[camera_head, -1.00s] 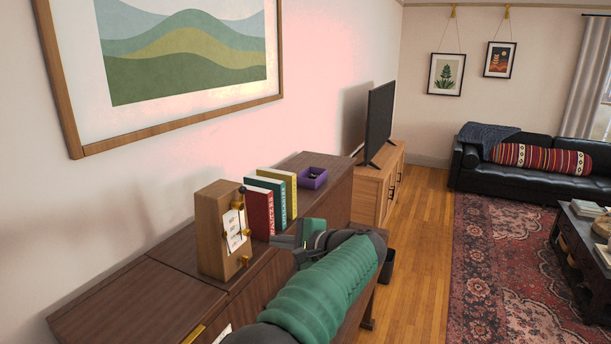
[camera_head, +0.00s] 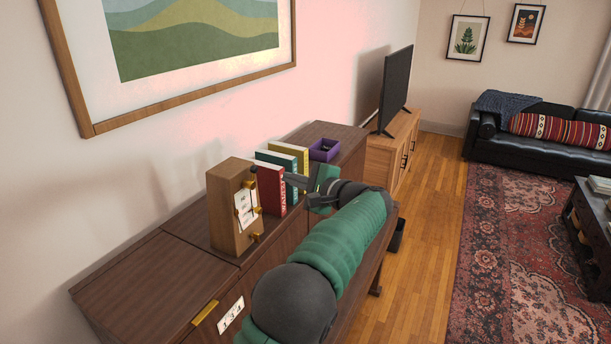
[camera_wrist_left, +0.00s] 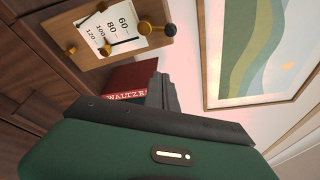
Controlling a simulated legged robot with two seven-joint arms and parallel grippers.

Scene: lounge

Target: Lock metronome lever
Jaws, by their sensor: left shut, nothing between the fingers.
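The metronome (camera_head: 228,212) is a tan wooden box standing upright on the dark wooden cabinet. Its front carries a white tempo card and gold and black knobs. In the left wrist view its face (camera_wrist_left: 88,52) appears tilted at the top, with the card (camera_wrist_left: 120,28) reading 60 to 120. A lever with a black ball and a gold end (camera_wrist_left: 158,29) sticks out beside the card. My left gripper (camera_head: 287,178) is shut and empty, to the right of the metronome's upper front, in front of the books. Its dark fingers (camera_wrist_left: 163,93) appear apart from the lever. My right gripper is out of view.
Red, green and yellow books (camera_head: 271,186) stand just behind the metronome. A purple tray (camera_head: 323,150) sits farther back on the cabinet (camera_head: 140,270). The wall and a framed picture (camera_head: 190,50) are at the left.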

